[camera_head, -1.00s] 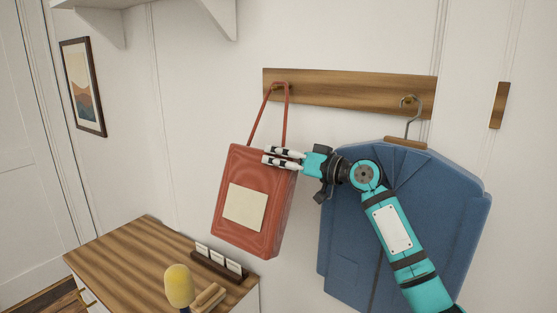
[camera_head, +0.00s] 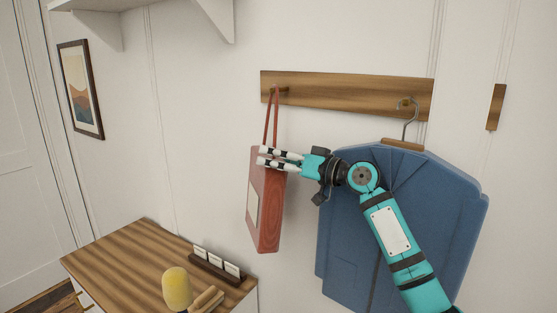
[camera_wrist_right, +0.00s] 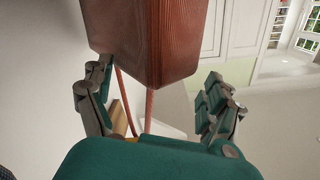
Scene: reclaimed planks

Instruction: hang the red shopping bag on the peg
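The red shopping bag (camera_head: 268,205) hangs by its two straps at the left peg (camera_head: 284,90) of the wooden rail. It is turned with its narrow side towards me, its pale label partly visible. My right gripper (camera_head: 263,156) is at the bag's upper edge, just below the straps. In the right wrist view the gripper (camera_wrist_right: 157,98) has its fingers spread wide, the left finger close to the bag (camera_wrist_right: 150,42) and the right one clear of it. The straps run down between the fingers. My left gripper is not in view.
A blue garment (camera_head: 400,210) hangs on the rail's right peg (camera_head: 405,102), behind my right arm. A wooden-topped cabinet (camera_head: 135,255) below left carries a card holder (camera_head: 217,266) and a yellow-headed brush (camera_head: 177,290). A shelf (camera_head: 100,4) is at upper left.

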